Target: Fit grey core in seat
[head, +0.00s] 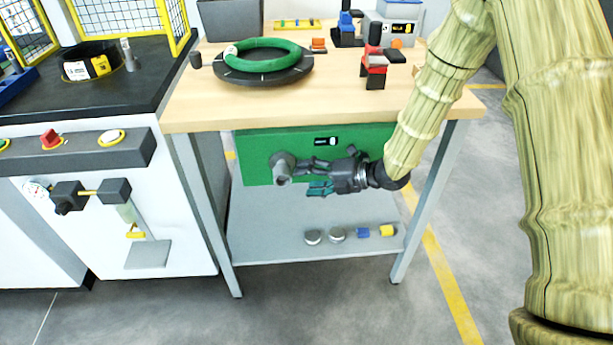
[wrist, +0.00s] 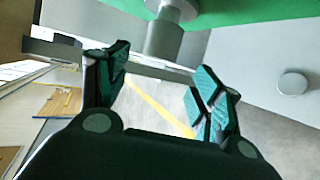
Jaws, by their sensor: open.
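A grey cylindrical piece with a wider round grey flange (head: 282,167) sticks out from the green panel below the tabletop. I take it as the grey core in its seat, but cannot tell where one ends and the other begins. In the wrist view the grey cylinder (wrist: 164,38) is at the top middle, just beyond my fingertips. My gripper (head: 311,177) is open and empty, to the right of the grey piece and apart from it. In the wrist view my gripper (wrist: 162,65) shows its two teal-padded fingers spread with nothing between them.
The wooden tabletop (head: 200,103) lies above my gripper and holds a green ring (head: 263,56) on a black disc. The lower shelf (head: 270,212) holds grey discs (head: 312,237), a blue piece (head: 363,233) and a yellow piece (head: 387,231). A table leg (head: 430,200) stands right.

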